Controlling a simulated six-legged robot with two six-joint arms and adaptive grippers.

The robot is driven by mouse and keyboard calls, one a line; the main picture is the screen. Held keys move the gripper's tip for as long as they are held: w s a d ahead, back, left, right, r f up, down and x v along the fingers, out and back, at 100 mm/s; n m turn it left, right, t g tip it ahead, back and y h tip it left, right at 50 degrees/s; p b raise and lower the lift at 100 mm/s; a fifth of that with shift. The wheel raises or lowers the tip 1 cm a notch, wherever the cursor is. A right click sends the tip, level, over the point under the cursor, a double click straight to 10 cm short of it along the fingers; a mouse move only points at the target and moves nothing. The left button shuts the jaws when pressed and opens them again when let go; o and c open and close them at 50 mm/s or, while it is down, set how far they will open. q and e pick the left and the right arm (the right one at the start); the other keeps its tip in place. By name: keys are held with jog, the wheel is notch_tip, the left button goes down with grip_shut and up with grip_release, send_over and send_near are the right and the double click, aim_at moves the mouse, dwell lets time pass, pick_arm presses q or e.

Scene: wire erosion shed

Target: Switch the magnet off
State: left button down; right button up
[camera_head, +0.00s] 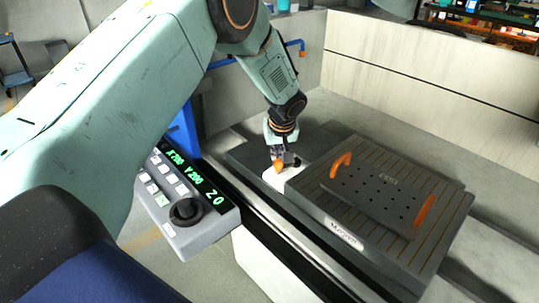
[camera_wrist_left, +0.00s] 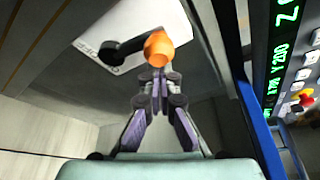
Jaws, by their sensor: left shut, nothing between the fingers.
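The magnet (camera_head: 335,222) is a grey block with a striped top and a "Magnet" label on its front side. At its left end is a white plate (camera_head: 277,181) with an orange knob (camera_head: 279,167). In the left wrist view a black lever (camera_wrist_left: 127,45) runs from a pivot on the white plate (camera_wrist_left: 150,22) to the orange knob (camera_wrist_left: 158,48). My left gripper (camera_head: 281,159) is shut and empty, its fingertips (camera_wrist_left: 158,80) right by the knob. I cannot tell whether they touch it. My right gripper is not in view.
A dark perforated plate (camera_head: 378,197) with orange handles lies on the magnet. A control panel (camera_head: 187,200) with green digits, buttons and a black knob stands to the left, near my left arm. Pale walls (camera_head: 420,75) bound the bed behind.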

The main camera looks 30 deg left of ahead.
aim_at(282, 171)
pick_arm(q)
jog(key=shift+s+d+f+n+b, duration=0.25)
jog(key=shift+d+n+b, duration=0.4)
jog(key=shift+n, duration=0.25)
jog(key=n+b, duration=0.1)
jog(key=d+n+g+y+b, duration=0.1)
jog(key=shift+s+r+n, duration=0.1)
jog(key=shift+s+n, duration=0.15)
jog(key=shift+n, duration=0.15)
jog(key=d+n, duration=0.1)
jog(key=n+g+b, duration=0.1)
jog(key=n, duration=0.1)
jog(key=shift+s+d+r, duration=0.1)
jog(key=shift+s+d, duration=0.05)
jog(key=shift+d, duration=0.45)
jog(key=shift+d, duration=0.15)
